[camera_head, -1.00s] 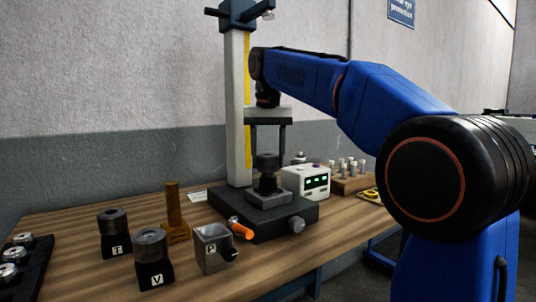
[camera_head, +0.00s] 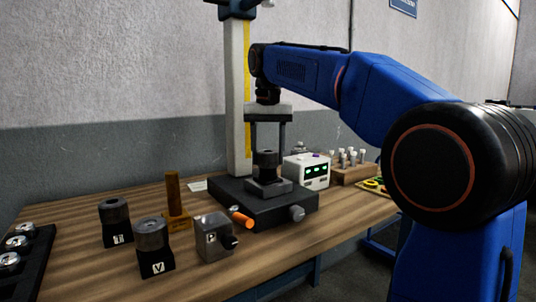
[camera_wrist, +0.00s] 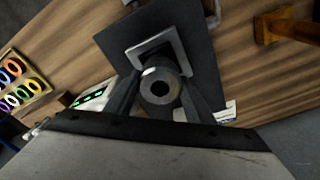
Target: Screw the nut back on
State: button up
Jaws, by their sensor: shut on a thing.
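The nut (camera_head: 266,158) is a dark, round, cylindrical piece with a central bore. It sits at the top of the grey fixture block (camera_head: 268,187) on the black base of the stand. In the wrist view the nut (camera_wrist: 160,87) shows end-on between my fingers, its bore facing the camera. My gripper (camera_head: 267,150) points straight down with one finger on each side of the nut and is shut on it. In the wrist view my gripper's fingers (camera_wrist: 158,98) reach in from both sides. The thread under the nut is hidden, so I cannot tell how it is seated.
A tall grey column (camera_head: 238,100) stands just behind my gripper. A white box with a green display (camera_head: 307,171) is close on the right.

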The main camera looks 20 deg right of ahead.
jog(key=shift+f, duration=0.55)
dwell(0.9)
jog(key=o, duration=1.2)
jog(key=shift+s+a+r, duration=0.1)
jog(key=shift+s+r, duration=0.15)
jog(key=shift+r, duration=1.75)
jog(key=shift+s+a+r, duration=0.1)
jog(key=shift+s+r, duration=0.15)
jog(key=shift+r, duration=1.75)
jog(key=shift+s+r, duration=0.25)
jog(key=shift+r, duration=1.75)
jog(key=shift+s, duration=0.1)
